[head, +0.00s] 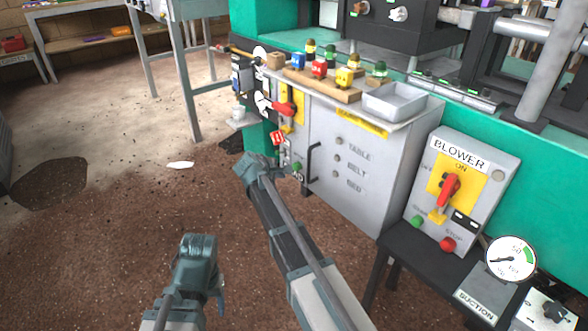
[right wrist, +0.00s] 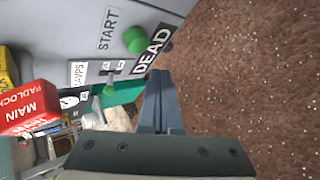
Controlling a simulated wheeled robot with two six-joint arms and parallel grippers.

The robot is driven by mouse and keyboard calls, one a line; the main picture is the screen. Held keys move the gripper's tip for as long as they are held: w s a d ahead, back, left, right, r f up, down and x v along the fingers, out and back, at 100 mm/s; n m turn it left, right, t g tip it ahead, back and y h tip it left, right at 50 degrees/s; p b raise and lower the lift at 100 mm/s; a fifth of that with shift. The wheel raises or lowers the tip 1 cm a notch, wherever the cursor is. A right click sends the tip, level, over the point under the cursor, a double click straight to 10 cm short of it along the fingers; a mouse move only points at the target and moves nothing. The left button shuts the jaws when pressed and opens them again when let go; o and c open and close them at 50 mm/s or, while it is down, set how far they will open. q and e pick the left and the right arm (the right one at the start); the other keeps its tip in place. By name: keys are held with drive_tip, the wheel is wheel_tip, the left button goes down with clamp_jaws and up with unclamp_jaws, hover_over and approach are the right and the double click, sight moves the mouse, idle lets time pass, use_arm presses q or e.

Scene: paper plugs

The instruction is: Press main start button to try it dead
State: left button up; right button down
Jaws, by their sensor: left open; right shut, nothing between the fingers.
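The green main start button (right wrist: 134,38) sits on the grey panel beside a START label (right wrist: 108,30) and a black DEAD label (right wrist: 153,50) in the right wrist view. In the head view the button (head: 297,167) is low on the narrow end of the grey cabinet. My right gripper (right wrist: 159,74) is shut and empty. Its fingertips show just below the button in the wrist view, with a gap between in the picture. In the head view my right gripper (head: 266,166) is left of the button. My left gripper (head: 203,252) is open, lower left, away from the cabinet.
A red MAIN padlock (right wrist: 28,108) hangs beside the panel. A red switch handle (head: 285,108) is above the button. A blower box (head: 462,190) stands right on a black bench. A block rack (head: 320,84) and grey tray (head: 394,101) sit on the cabinet. The floor at left is mostly clear.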

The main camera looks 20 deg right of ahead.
drive_tip(key=a, duration=0.1)
drive_tip(key=s+a, duration=0.1)
drive_tip(key=shift+a, duration=0.35)
idle(0.4)
